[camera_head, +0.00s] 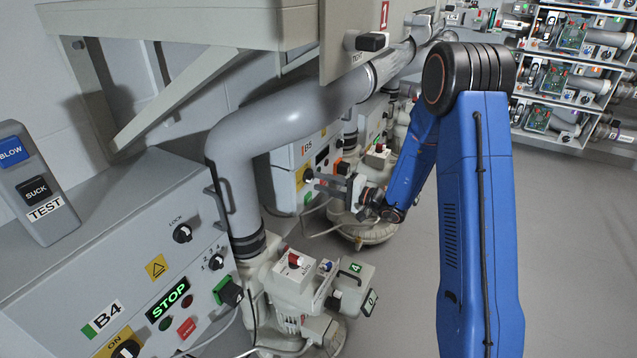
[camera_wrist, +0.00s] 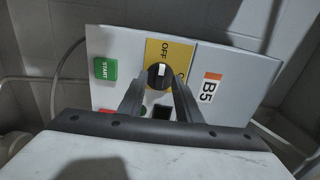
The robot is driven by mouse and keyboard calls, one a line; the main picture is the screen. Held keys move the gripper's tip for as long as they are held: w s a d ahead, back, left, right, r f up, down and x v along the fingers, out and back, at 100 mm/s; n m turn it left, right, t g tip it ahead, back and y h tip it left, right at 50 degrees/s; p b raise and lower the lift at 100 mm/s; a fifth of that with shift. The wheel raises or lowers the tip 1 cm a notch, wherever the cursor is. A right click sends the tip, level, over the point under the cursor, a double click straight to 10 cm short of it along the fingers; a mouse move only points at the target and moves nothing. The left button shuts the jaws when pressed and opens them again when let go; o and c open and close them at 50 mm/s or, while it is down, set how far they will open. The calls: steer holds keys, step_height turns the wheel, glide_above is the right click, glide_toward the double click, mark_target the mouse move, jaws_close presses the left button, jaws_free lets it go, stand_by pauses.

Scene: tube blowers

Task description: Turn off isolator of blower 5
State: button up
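The blower 5 box, labelled B5 (camera_head: 285,160), stands behind the nearer blower in the head view. In the wrist view, its grey panel (camera_wrist: 230,70) fills the upper middle. The isolator is a black knob (camera_wrist: 159,77) on a yellow plate (camera_wrist: 156,48) marked OFF above and ON to the right. Its white mark appears to point up, toward OFF. My gripper (camera_wrist: 157,82) is open, one finger on each side of the knob, with gaps visible; whether the tips reach its depth is unclear. In the head view, my gripper (camera_head: 318,182) is close to the box front.
A green START button (camera_wrist: 105,69) is left of the knob. A red button is partly hidden below. The B4 box (camera_head: 125,270) and its blower (camera_head: 300,290) are nearer, with a thick grey pipe (camera_head: 270,125) above. Open floor (camera_head: 395,290) lies beside my arm.

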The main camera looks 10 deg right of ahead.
steer(key=v, duration=1.5)
steer(key=shift+d, duration=0.2)
steer(key=shift+s, duration=0.15)
steer(key=s+a+r+n+g, duration=0.3)
steer(key=s+a+r+g, duration=0.15)
steer(key=s, duration=0.35)
steer(key=s+a+r+n+g, duration=0.2)
steer(key=s+a+r+g, duration=0.25)
steer(key=s, duration=0.25)
steer(key=s+n+g+h, duration=0.2)
steer(key=s+h, duration=0.3)
steer(key=s, duration=0.7)
steer(key=s+d+r+t+h, duration=0.5)
steer(key=s+d+h, duration=0.4)
steer(key=d, duration=0.3)
steer(key=shift+s+d+r+h, duration=0.3)
steer(key=shift+s+r, duration=0.2)
steer(key=shift+s, duration=0.35)
